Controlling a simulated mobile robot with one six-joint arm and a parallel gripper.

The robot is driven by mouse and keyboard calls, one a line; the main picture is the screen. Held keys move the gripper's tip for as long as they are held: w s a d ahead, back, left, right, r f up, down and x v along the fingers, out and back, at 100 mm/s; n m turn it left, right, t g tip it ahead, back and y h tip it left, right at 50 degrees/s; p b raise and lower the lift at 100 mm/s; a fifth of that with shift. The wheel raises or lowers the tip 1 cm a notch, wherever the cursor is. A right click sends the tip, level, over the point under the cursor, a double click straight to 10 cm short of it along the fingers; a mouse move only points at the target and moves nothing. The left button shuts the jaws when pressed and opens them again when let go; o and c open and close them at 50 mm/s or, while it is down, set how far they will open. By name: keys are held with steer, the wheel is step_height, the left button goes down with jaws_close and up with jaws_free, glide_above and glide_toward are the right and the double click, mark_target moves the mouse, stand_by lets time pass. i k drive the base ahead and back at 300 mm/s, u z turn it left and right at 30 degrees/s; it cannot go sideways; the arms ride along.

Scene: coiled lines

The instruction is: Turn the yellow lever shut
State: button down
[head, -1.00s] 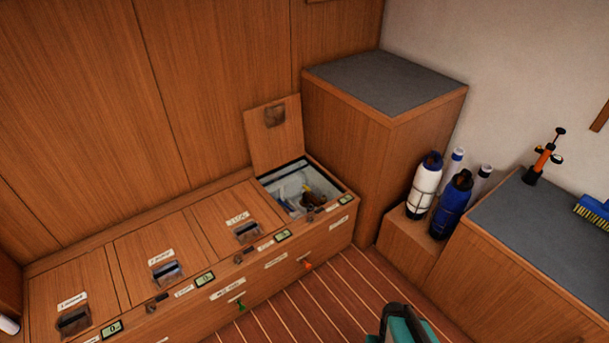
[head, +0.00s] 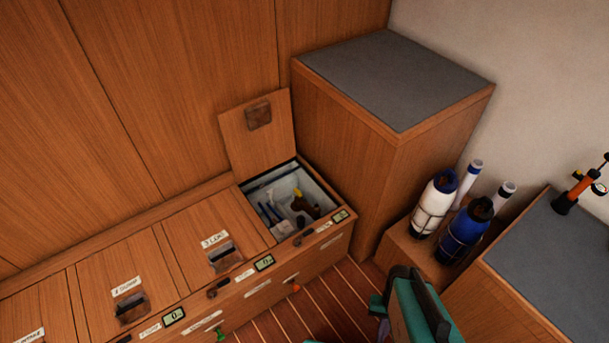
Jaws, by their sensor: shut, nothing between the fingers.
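The open locker (head: 342,213) is in the middle of the head view, with its wooden lid (head: 255,140) raised against the wall. Inside it, a small yellow piece that looks like the yellow lever (head: 298,202) sits by a brass-brown fitting (head: 312,211). It is too small to tell which way the lever is turned. My teal and black arm shows at the bottom right, well in front of the locker. My gripper's fingers cannot be made out.
Blue tools lie inside the locker. Closed labelled lids (head: 215,236) run along the bench to the left. A tall grey-topped cabinet (head: 395,75) stands right of the locker. Blue and white bottles (head: 465,230) stand further right. The striped floor (head: 340,295) in front is free.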

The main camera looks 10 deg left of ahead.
mark_target(298, 193)
steer(key=i, duration=0.7)
steer(key=z, duration=0.9)
steer(key=k, duration=0.15)
steer(key=u, duration=2.65)
steer(key=k, duration=0.15)
steer(key=u, duration=1.55)
